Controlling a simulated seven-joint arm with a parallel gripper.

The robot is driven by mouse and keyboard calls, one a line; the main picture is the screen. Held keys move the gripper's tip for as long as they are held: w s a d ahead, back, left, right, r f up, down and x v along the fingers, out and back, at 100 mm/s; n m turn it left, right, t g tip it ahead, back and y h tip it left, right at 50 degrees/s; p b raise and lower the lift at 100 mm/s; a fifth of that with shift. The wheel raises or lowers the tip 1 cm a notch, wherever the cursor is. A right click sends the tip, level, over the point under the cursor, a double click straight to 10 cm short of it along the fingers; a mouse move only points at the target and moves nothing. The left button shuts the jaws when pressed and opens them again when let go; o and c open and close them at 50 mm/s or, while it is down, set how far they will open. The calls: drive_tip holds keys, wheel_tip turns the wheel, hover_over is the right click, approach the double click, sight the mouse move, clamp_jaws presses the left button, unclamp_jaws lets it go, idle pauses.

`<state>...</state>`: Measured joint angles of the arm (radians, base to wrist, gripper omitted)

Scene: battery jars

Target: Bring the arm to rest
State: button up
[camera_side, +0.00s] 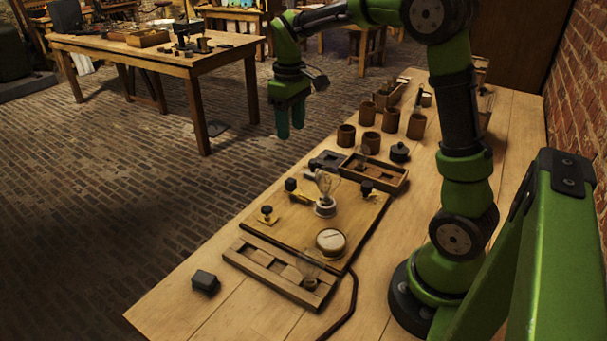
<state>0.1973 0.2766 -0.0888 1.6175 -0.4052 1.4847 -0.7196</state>
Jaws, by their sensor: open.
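My green arm rises from its base on the right of the wooden table (235,317) and arches to the left. My gripper (290,125) hangs at the end of it, pointing down, high and near the table's far left edge. It looks empty and its fingers are open, though the gap between them shows only faintly from this side. It touches nothing.
A wooden board (275,228) carries a glass bulb (325,185) and a round dial (330,241). A slotted tray (265,262) and small black block (205,281) lie in front.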

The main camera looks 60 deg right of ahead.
drive_tip(key=shift+r, duration=0.7)
drive_tip(key=s+a+r+m+t+y, duration=0.2)
drive_tip(key=s+a+m+t, duration=0.2)
drive_tip(key=s+a, duration=1)
drive_tip(key=s+t, duration=0.2)
drive_tip(key=t, duration=0.1)
drive_tip(key=shift+s+a+r, duration=0.15)
drive_tip(key=shift+s+r, duration=0.05)
drive_tip(key=shift+r, duration=0.1)
drive_tip(key=shift+o, duration=0.5)
